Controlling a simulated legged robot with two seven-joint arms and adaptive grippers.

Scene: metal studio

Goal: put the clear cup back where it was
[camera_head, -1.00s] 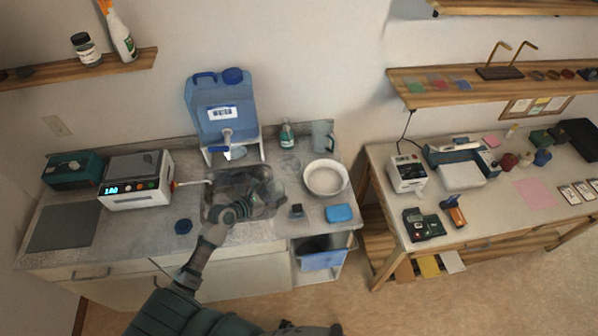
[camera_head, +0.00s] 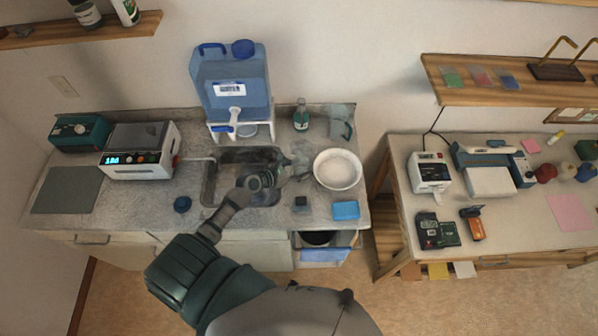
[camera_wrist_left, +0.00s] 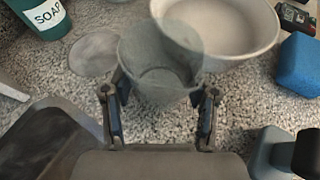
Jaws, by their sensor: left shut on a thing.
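The clear cup (camera_wrist_left: 158,70) is between the fingers of my left gripper (camera_wrist_left: 160,105), which is shut on it, in the left wrist view. The cup looks greyish and see-through, and it overlaps the white bowl's near rim in that view. In the head view my left gripper (camera_head: 276,172) is at the right edge of the sink, and the cup (camera_head: 299,163) shows faintly beyond it. A round grey disc (camera_wrist_left: 93,55) lies on the counter just left of the cup. I cannot tell whether the cup touches the counter. My right gripper is not in view.
A white bowl (camera_head: 338,169) stands right of the cup, with a blue sponge (camera_head: 346,210) in front. A soap bottle (camera_head: 301,115) and a clear jug (camera_head: 341,127) stand behind. The sink (camera_head: 222,182) is left. A blue water container (camera_head: 230,85) stands at the back.

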